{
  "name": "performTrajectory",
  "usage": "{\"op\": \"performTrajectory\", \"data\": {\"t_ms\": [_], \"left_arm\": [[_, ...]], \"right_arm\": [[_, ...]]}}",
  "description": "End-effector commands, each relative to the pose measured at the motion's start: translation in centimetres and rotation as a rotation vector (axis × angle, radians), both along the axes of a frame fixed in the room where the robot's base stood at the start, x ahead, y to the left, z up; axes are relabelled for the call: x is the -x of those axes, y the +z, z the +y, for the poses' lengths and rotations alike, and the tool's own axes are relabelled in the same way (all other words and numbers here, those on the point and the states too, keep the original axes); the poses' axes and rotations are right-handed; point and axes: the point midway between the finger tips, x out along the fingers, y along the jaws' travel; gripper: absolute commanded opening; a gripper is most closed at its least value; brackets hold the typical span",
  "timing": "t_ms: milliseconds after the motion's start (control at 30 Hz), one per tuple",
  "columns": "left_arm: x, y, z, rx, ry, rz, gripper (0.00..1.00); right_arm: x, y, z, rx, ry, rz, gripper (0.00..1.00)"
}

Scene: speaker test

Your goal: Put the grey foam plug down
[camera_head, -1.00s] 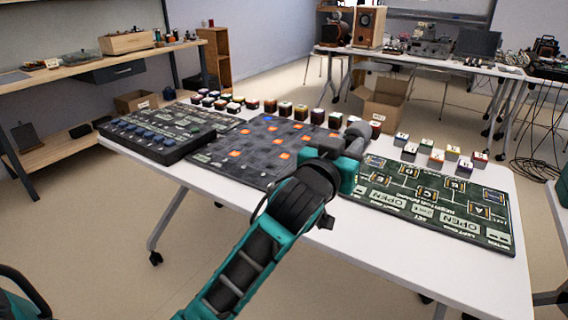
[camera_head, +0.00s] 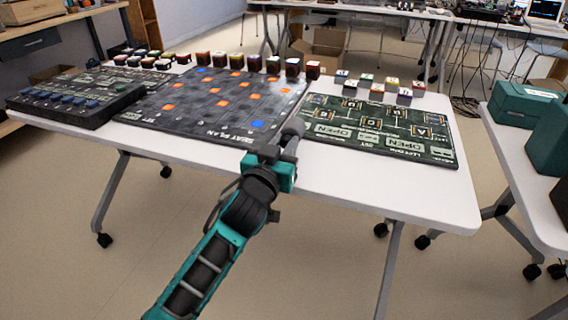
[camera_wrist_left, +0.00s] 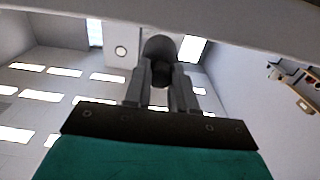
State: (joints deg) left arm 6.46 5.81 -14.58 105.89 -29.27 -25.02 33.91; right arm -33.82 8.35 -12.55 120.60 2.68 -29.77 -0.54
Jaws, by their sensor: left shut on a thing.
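My left gripper (camera_head: 285,147) is shut on the grey foam plug (camera_head: 294,126), a rounded grey piece. In the head view the plug shows at the fingertips, between the checkered seat-plan board and the green board. Whether it touches the table cannot be told. In the left wrist view my left gripper (camera_wrist_left: 161,78) has the rounded end of the grey foam plug (camera_wrist_left: 159,46) between its fingertips, with ceiling behind. My right gripper is not in view.
The white table (camera_head: 380,192) holds the dark seat-plan board (camera_head: 190,118), the green OPEN board (camera_head: 375,128), a black button panel (camera_head: 70,108) and rows of small blocks. Its front strip is bare. Teal boxes (camera_head: 520,104) stand on another table at right.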

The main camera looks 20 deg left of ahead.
Motion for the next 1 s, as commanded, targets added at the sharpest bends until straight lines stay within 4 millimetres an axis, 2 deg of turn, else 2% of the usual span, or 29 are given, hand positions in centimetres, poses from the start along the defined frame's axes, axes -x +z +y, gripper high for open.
{"op": "performTrajectory", "data": {"t_ms": [33, 200, 367, 600, 633, 900, 1000], "left_arm": [[0.0, -1.6, 0.0, 0.001, 0.0, 0.003, 0.0], [0.0, -3.4, 0.0, 0.001, 0.0, 0.0, 0.0], [0.0, -3.4, 0.0, 0.002, -0.001, -0.001, 0.0], [0.0, -3.8, 0.0, 0.001, -0.001, 0.0, 0.0], [0.0, -3.8, 0.0, 0.001, -0.001, 0.0, 0.26], [0.0, -3.7, 0.0, 0.001, -0.001, 0.0, 0.5], [0.0, -3.6, 0.0, 0.001, -0.001, 0.0, 0.5]], "right_arm": [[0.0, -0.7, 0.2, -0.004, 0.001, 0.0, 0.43], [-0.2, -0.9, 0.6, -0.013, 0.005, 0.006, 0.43], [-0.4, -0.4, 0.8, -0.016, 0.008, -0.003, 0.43], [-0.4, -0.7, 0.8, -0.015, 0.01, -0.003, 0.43], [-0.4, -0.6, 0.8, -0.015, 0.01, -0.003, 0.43], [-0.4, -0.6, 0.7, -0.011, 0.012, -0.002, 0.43], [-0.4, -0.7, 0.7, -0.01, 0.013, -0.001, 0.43]]}}
